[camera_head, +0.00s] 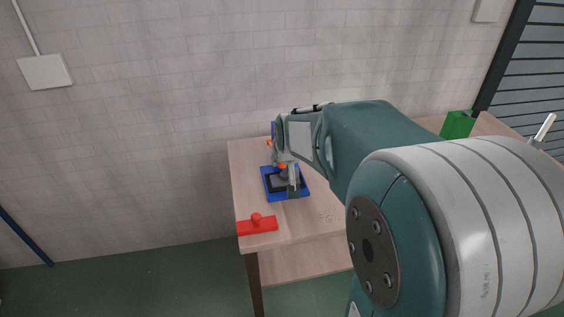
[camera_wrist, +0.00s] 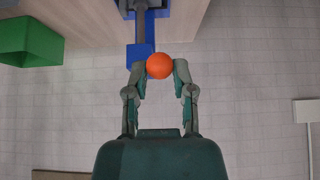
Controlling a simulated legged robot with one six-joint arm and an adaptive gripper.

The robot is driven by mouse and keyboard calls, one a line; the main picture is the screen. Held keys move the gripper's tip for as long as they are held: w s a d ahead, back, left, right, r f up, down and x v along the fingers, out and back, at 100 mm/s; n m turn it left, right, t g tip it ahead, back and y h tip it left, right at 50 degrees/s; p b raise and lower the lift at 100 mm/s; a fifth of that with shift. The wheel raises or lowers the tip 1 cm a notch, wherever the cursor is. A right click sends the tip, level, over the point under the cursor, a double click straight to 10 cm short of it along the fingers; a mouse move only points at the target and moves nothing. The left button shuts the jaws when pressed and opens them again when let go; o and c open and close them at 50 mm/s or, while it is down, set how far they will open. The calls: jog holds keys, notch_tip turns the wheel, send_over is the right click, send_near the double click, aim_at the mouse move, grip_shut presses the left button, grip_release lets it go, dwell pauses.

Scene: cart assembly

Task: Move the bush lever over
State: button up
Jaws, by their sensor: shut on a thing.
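The lever's orange ball knob (camera_wrist: 159,65) sits between the two fingertips of my gripper (camera_wrist: 160,71), which is shut on it. A blue part (camera_wrist: 138,54) and a grey shaft (camera_wrist: 143,22) show just beyond the knob in the wrist view. In the head view, the blue base (camera_head: 304,187) of the fixture stands on the wooden table near its left side. My arm reaches in from the right, and my gripper hides much of the fixture. Small orange spots show beside my gripper there; the exact tilt of the lever cannot be told.
A red handled piece (camera_head: 257,226) lies at the table's front left corner. A green open bin (camera_head: 458,125) stands at the right; it also shows in the wrist view (camera_wrist: 28,42). Bare table (camera_head: 245,160) lies left of the fixture, and a brick wall is behind.

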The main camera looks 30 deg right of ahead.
jog(key=shift+w+d+r, duration=0.1)
jog(key=shift+w+r, duration=0.15)
jog(key=shift+r, duration=0.45)
jog(key=shift+w+r, duration=0.25)
jog(key=shift+r, duration=0.4)
jog(key=shift+r, duration=0.1)
jog(key=shift+w+d+r, duration=0.15)
jog(key=shift+w+r, duration=0.35)
jog(key=shift+r, duration=0.25)
jog(key=shift+w+d+r, duration=0.1)
jog(key=shift+w+r, duration=0.45)
jog(key=shift+r, duration=0.2)
jog(key=shift+w+d+r, duration=0.15)
jog(key=shift+w+r, duration=0.35)
jog(key=shift+r, duration=0.25)
grip_shut()
jog(key=shift+w+d+r, duration=0.2)
jog(key=shift+w+r, duration=0.45)
jog(key=shift+w+d+r, duration=0.2)
jog(key=shift+w+r, duration=0.45)
jog(key=shift+w+d+r, duration=0.2)
jog(key=shift+w+r, duration=0.45)
